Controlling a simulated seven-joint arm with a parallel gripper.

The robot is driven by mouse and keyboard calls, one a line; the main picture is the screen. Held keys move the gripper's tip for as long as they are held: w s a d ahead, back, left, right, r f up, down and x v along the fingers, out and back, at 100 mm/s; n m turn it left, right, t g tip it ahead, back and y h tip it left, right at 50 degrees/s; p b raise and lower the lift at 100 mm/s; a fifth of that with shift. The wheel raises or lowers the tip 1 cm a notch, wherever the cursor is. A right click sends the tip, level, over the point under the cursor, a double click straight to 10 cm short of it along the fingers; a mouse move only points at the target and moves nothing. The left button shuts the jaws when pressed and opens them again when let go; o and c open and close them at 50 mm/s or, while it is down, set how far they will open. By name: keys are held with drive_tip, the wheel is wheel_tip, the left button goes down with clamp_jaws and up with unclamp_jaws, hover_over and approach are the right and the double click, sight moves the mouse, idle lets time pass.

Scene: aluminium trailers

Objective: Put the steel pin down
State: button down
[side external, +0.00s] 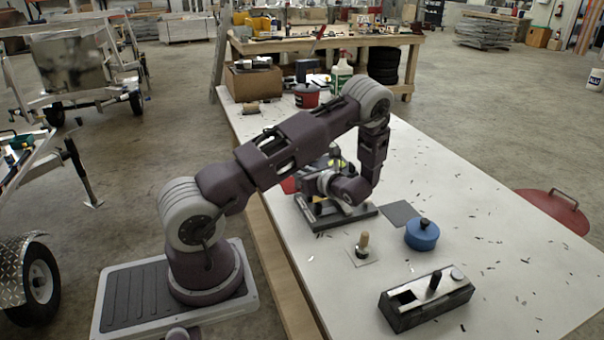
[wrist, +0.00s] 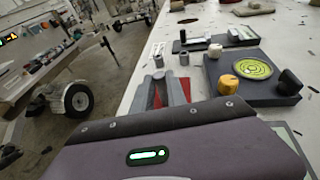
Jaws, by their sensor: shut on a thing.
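My gripper (wrist: 160,77) reaches forward in the wrist view, over a red patch at the left edge of the table. It is shut on a small grey piece at its tips, which I take for the steel pin; its outline is hard to separate from the fingers. In the side external view my gripper is low behind the forearm, and its tips and the pin are mostly hidden there. I cannot tell whether the pin touches the surface below.
A dark board with a green dial (wrist: 253,69), yellow knob (wrist: 228,84) and black knob (wrist: 290,81) lies right of my gripper. A blue lidded pot (side external: 421,236), wooden-handled tool (side external: 363,241) and slotted metal block (side external: 427,300) stand on the white table (side external: 480,210).

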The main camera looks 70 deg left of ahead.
drive_tip(key=c, duration=1.3)
unclamp_jaws()
drive_tip(key=shift+f, duration=0.1)
drive_tip(key=shift+c, duration=0.2)
